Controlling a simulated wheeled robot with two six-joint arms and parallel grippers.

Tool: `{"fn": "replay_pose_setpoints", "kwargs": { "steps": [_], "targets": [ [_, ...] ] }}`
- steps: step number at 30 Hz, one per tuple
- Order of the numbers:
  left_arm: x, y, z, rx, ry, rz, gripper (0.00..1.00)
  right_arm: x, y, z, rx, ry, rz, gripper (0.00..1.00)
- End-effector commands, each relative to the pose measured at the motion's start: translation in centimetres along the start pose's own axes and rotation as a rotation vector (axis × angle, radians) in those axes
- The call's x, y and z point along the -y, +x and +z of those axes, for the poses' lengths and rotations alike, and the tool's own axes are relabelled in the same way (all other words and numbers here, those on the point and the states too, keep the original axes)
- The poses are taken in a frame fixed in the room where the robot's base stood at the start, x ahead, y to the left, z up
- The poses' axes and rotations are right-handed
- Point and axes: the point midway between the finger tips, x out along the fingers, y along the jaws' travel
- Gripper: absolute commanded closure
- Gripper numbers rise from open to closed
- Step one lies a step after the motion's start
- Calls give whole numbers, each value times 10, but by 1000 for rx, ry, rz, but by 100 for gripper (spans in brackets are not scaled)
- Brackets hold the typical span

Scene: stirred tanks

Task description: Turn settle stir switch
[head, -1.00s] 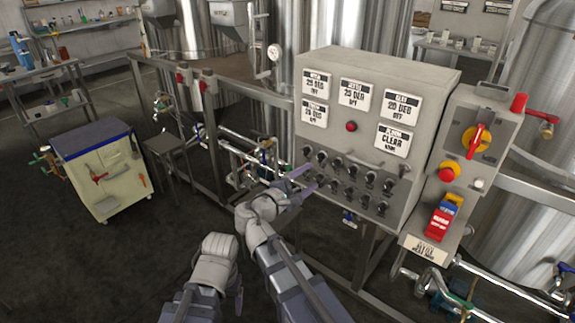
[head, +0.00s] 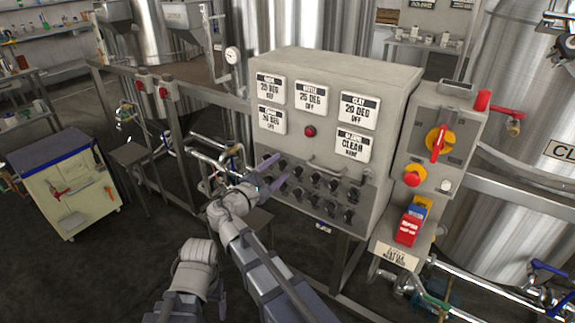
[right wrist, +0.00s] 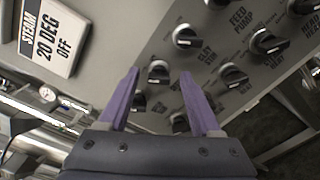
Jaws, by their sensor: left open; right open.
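A grey control box (head: 330,72) carries rows of black rotary switches (head: 315,187) on its lower front, below small display plates. My right gripper (head: 275,171) is open at the left end of these rows. In the right wrist view its purple fingertips (right wrist: 159,74) stand either side of one black knob (right wrist: 159,72); contact cannot be told. The small labels are blurred, so I cannot tell which is the settle stir switch. My left gripper (head: 222,300) is low, away from the box, and largely hidden.
A side box with a red-and-yellow rotary handle (head: 438,142) and a yellow-based red button (head: 413,177) adjoins on the right. A metal rail frame (head: 180,90) and pipes stand left of the box. A white cabinet (head: 75,185) stands further left. Steel tanks are behind.

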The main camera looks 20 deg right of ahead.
Motion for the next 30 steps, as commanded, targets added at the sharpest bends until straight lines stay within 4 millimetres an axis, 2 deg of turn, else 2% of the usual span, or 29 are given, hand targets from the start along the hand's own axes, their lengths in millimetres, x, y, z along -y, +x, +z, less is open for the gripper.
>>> {"fn": "replay_pose_setpoints", "kwargs": {
  "steps": [8, 25, 30],
  "targets": [
    [0, 0, 0, 0, 0, 0, 22, 0, 0, -1, -1, 0, 0, 35],
    [0, 0, 0, 0, 0, 0, 22, 0, 0, -1, -1, 0, 0, 99],
    [0, 0, 0, 0, 0, 0, 22, 0, 0, -1, -1, 0, 0, 100]
  ]
}}
